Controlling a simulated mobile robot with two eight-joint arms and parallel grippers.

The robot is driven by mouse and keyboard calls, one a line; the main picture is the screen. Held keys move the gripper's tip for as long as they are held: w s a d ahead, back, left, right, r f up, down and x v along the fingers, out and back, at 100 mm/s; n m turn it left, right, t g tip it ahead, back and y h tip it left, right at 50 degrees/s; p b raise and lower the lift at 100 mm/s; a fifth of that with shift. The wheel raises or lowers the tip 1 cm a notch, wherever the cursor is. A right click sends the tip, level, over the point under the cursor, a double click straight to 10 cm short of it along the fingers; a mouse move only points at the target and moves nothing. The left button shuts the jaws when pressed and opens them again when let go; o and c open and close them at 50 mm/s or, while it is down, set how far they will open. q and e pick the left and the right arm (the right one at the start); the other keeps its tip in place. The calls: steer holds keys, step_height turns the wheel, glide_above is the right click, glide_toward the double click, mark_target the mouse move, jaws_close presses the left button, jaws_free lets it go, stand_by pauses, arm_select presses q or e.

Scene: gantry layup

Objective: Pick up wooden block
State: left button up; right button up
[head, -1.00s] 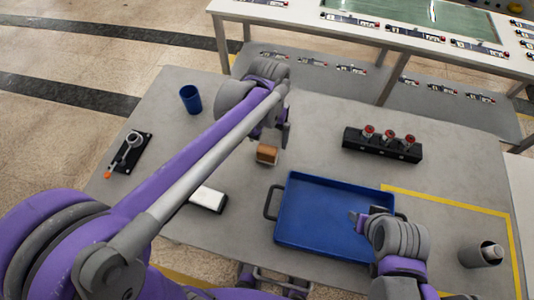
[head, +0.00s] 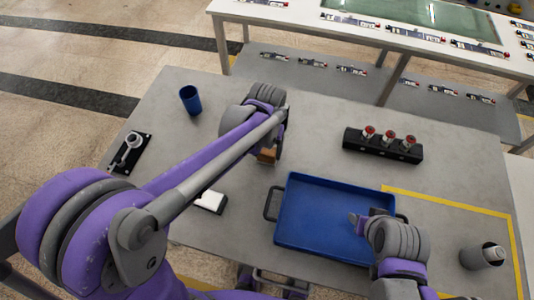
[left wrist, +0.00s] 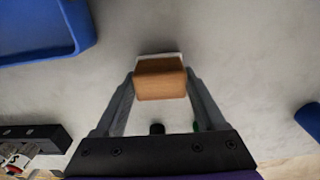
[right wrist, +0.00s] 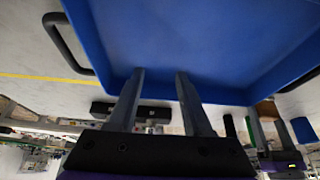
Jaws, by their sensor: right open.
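The wooden block (head: 267,155) is a small brown block on the grey table, left of the blue tray and partly hidden by my left gripper in the head view. In the left wrist view the block (left wrist: 160,80) sits between the fingertips of my left gripper (left wrist: 160,76), with a white edge along its far side. The fingers lie close along both sides; I cannot tell whether they press on it. My right gripper (right wrist: 161,74) is open and empty at the blue tray's right part, far from the block.
The blue tray (head: 279,222) stands front centre. A black rack (head: 383,146) with red-topped parts is behind it. A blue cup (head: 190,99), a lever device (head: 127,152) and a white box (head: 211,201) are on the left. A grey cup (head: 482,257) stands at right.

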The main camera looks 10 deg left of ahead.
mark_target(267, 150)
arm_select(q)
steer(key=c, duration=1)
step_height(267, 150, up, 10)
steer(key=shift+p, duration=0.45)
steer(key=o, duration=1)
steer(key=c, duration=0.6)
steer(key=shift+a, duration=0.1)
